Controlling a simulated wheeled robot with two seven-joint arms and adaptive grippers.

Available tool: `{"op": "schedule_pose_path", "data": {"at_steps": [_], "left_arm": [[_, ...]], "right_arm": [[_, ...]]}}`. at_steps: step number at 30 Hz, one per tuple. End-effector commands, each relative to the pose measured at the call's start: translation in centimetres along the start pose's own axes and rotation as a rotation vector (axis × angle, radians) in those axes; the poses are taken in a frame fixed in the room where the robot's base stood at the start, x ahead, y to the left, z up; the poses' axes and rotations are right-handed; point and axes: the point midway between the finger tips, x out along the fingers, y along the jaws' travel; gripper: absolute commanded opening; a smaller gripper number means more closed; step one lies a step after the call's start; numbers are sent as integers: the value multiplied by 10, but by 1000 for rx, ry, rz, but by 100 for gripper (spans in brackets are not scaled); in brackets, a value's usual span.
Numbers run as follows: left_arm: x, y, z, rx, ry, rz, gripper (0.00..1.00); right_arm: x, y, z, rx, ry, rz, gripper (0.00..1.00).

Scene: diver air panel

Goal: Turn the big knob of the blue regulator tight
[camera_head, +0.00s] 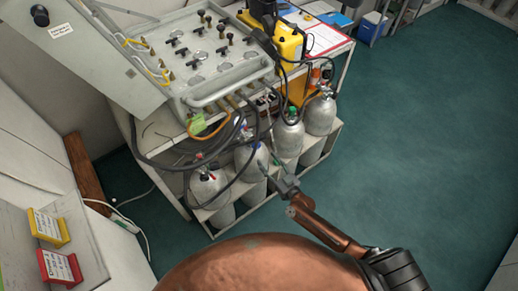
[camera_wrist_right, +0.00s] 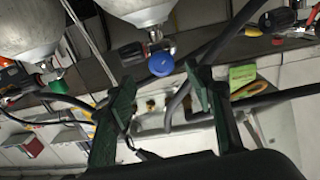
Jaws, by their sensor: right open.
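The blue knob (camera_wrist_right: 161,63) of the regulator shows in the right wrist view, just below a grey cylinder's neck, with a dark fitting beside it. In the head view a small blue spot (camera_head: 240,127) shows at the top of the second cylinder from the left; hoses partly cover it. My right gripper (camera_wrist_right: 163,88) is open, with a green-grey finger on each side of the knob's line. The knob appears beyond the fingertips, and nothing is held. In the head view my right gripper (camera_head: 284,182) is in front of the cylinders. My left gripper is not in view.
Grey cylinders (camera_head: 208,187) stand in a row under the air panel (camera_head: 190,55). Black hoses (camera_head: 165,160) loop around them. A green knob (camera_wrist_right: 57,75) and a red-and-black knob (camera_wrist_right: 277,18) flank the blue one. The green floor (camera_head: 420,130) to the right is clear.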

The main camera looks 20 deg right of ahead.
Motion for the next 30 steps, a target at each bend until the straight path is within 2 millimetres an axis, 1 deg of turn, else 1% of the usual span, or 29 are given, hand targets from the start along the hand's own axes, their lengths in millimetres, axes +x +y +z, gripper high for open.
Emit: {"op": "schedule_pose_path", "data": {"at_steps": [2, 10, 15, 19, 27, 30], "left_arm": [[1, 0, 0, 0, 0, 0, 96], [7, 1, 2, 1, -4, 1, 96], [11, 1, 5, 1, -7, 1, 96], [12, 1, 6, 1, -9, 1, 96], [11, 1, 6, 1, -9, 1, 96], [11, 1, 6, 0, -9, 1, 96]], "right_arm": [[8, -1, -6, 3, 12, -1, 48], [50, -1, -5, 2, 11, -2, 48], [70, -1, -4, 2, 8, 0, 48], [77, -1, -4, 2, 8, 0, 48], [78, -1, -5, 3, 8, 0, 48], [78, -1, -5, 3, 8, 0, 42]]}}
